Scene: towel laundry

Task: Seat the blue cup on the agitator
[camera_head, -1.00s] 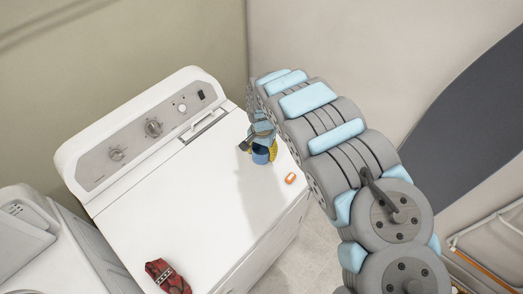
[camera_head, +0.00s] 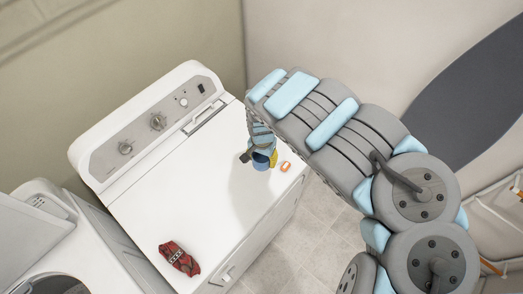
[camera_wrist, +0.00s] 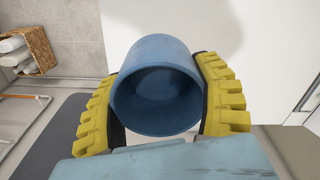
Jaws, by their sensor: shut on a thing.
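The blue cup (camera_wrist: 157,88) is between the two yellow-padded fingers of my gripper (camera_wrist: 165,105) in the wrist view, with its open mouth facing the camera. My gripper is shut on it. In the head view the cup (camera_head: 263,158) hangs over the right part of the white machine's top (camera_head: 190,190), and my arm partly covers the gripper (camera_head: 262,150). The agitator is not visible. A second white machine at the lower left shows part of a round, dark opening (camera_head: 62,287).
A red patterned cloth item (camera_head: 179,258) lies on the machine top near its front left. A small orange-and-white object (camera_head: 285,167) lies near the right edge. The control panel (camera_head: 155,125) rises along the back. The wrist view shows a wicker basket (camera_wrist: 38,45) with rolled towels.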

